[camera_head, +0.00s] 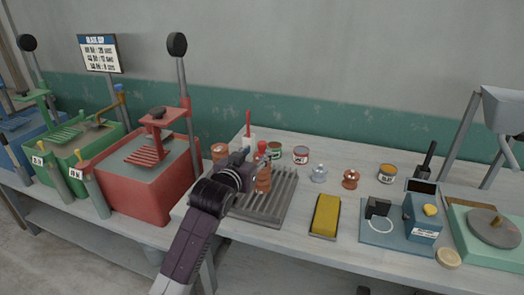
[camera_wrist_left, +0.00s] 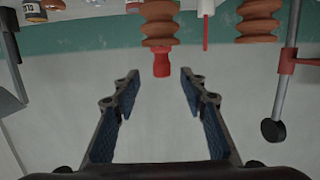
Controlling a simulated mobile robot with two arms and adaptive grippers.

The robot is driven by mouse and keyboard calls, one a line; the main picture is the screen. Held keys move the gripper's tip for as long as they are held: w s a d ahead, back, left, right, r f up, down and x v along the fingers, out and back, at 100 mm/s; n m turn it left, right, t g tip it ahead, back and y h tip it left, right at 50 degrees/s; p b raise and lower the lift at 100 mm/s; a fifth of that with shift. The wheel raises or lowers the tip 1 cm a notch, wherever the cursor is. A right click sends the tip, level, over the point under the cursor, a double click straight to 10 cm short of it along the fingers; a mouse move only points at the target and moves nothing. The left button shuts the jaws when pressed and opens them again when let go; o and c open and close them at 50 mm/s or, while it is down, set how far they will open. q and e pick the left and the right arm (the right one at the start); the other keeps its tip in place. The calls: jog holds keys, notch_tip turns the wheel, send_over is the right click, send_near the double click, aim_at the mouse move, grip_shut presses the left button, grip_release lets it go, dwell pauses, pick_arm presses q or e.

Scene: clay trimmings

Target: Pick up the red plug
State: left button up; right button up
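The red plug (camera_head: 262,147) sits on top of a ribbed terracotta bottle (camera_head: 264,180) that stands on a grey slatted rack (camera_head: 284,197). In the left wrist view, which looks upside down, the red plug (camera_wrist_left: 161,62) points down from the ribbed bottle (camera_wrist_left: 159,26). My left gripper (camera_head: 245,157) is beside the bottle, partly hiding it in the head view. In the left wrist view my left gripper (camera_wrist_left: 159,76) is open and empty, with the plug centred near the gap between its fingertips. I cannot tell the exact distance. My right gripper is not in view.
A white bottle with a red stick (camera_head: 248,132) and another ribbed terracotta piece (camera_head: 220,152) stand close behind. A red bin with a lever press (camera_head: 152,185) is at the left. A yellow sponge-like block (camera_head: 326,214) lies right of the rack.

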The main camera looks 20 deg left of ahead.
aim_at(261, 148)
pick_arm(q)
jog(key=shift+w+f, duration=0.25)
jog(key=shift+w, duration=0.65)
jog(key=w+p, duration=0.1)
jog(key=w, duration=0.2)
jog(key=shift+w+f+p, duration=0.1)
jog(key=shift+f+p, duration=0.25)
jog(key=shift+p, duration=0.05)
jog(key=shift+w+f, duration=0.3)
jog(key=shift+w, duration=0.45)
jog(key=shift+c, duration=0.3)
grip_shut()
